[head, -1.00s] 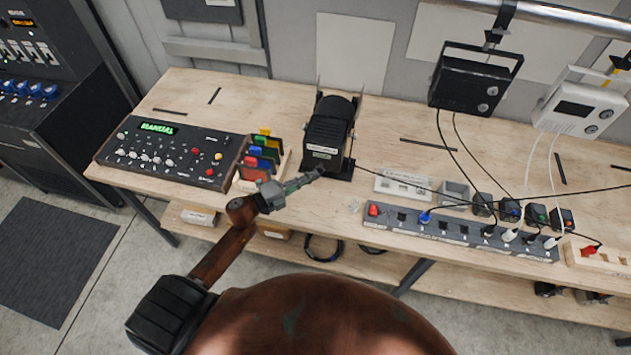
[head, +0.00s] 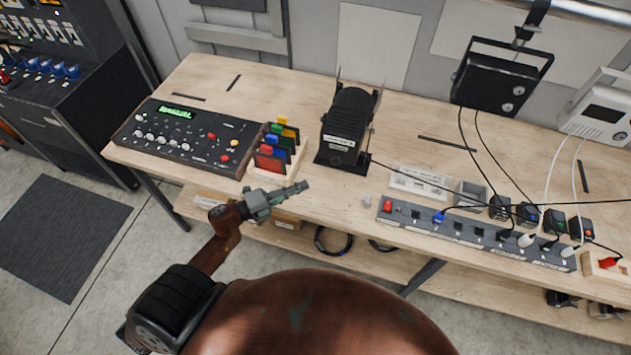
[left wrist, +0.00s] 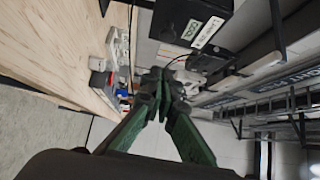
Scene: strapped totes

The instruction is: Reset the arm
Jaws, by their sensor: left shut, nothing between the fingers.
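My left arm reaches in from the lower left in the head view. Its green-grey left gripper (head: 303,187) is over the front edge of the wooden bench (head: 225,97), to the right of a rack of coloured gel filters (head: 270,158). The fingers are together with nothing between them. In the left wrist view the green fingers (left wrist: 160,85) also meet at their tips. The right gripper is not in view.
On the bench stand a control console (head: 180,137), a black spotlight (head: 347,125) and a long power strip (head: 470,230) with plugs. Two floodlights, one black (head: 495,78) and one white (head: 600,115), hang from a rail with cables.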

